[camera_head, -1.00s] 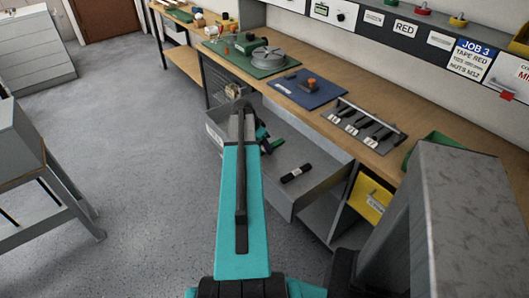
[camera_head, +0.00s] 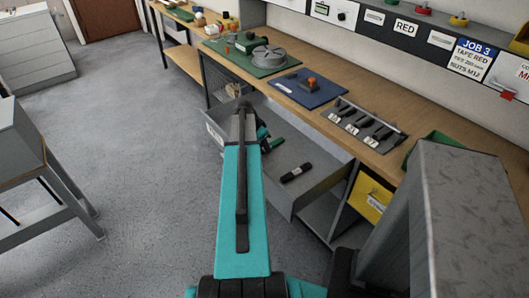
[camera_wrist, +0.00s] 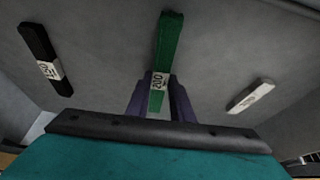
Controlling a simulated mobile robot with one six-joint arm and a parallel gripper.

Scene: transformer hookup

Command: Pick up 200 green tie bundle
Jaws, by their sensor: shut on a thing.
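The green tie bundle (camera_wrist: 170,45) stands out in the middle of the wrist view, with a white label reading 200. My gripper (camera_wrist: 160,88) is shut on it near the label, one dark finger on each side. The far end of the bundle sticks out past the fingers. Whether the bundle touches the drawer floor I cannot tell.
An open grey drawer (camera_head: 318,186) lies under my gripper. A black bundle (camera_wrist: 42,55) with a label lies to the left in the wrist view, and a white bundle (camera_wrist: 251,96) to the right. The workbench (camera_head: 262,83) runs along the drawer's back side.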

